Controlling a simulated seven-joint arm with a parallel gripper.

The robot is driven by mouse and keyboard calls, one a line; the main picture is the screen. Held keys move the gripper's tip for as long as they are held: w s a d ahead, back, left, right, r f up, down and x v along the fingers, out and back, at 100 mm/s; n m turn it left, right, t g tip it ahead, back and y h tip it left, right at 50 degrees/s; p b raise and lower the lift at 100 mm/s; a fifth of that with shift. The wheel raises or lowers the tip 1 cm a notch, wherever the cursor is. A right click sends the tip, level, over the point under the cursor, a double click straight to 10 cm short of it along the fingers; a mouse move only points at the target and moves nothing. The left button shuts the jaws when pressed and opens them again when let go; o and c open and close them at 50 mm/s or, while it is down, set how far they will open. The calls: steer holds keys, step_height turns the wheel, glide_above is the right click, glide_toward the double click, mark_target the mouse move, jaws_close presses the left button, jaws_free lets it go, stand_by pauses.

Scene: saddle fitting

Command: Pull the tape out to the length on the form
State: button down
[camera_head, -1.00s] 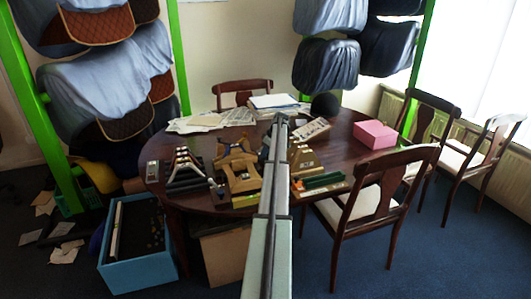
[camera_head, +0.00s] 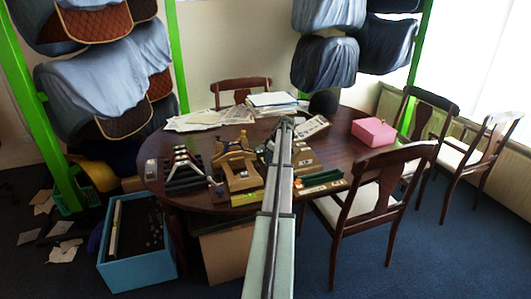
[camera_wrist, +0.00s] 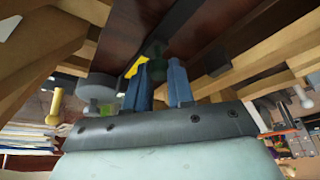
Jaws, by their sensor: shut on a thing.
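In the wrist view my gripper (camera_wrist: 160,78) has two blue fingers, closed with a narrow gap between them on something small. A yellow piece (camera_wrist: 136,67), which looks like tape, lies against the left finger, and a dark green part (camera_wrist: 156,52) shows beyond the fingertips. The grip point itself is hard to make out. In the head view my arm hides the gripper and what it holds. A light printed sheet (camera_head: 313,126), possibly the form, lies at the back right of the table. I cannot read it.
The dark table (camera_head: 338,152) bears a wooden saddle tree (camera_head: 237,160), a gauge with pale legs (camera_head: 184,165), a green strip (camera_head: 319,179) and a pink box (camera_head: 373,131). A blue bin (camera_head: 135,262) stands on the floor. Wooden bars crowd the gripper in the wrist view.

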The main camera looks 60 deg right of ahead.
steer(key=s+a, duration=0.8)
steer(key=shift+s+a, duration=0.25)
steer(key=c, duration=1)
jaws_free()
steer(key=v, duration=1.3)
steer(key=shift+s+r, duration=0.15)
steer(key=shift+r, duration=0.2)
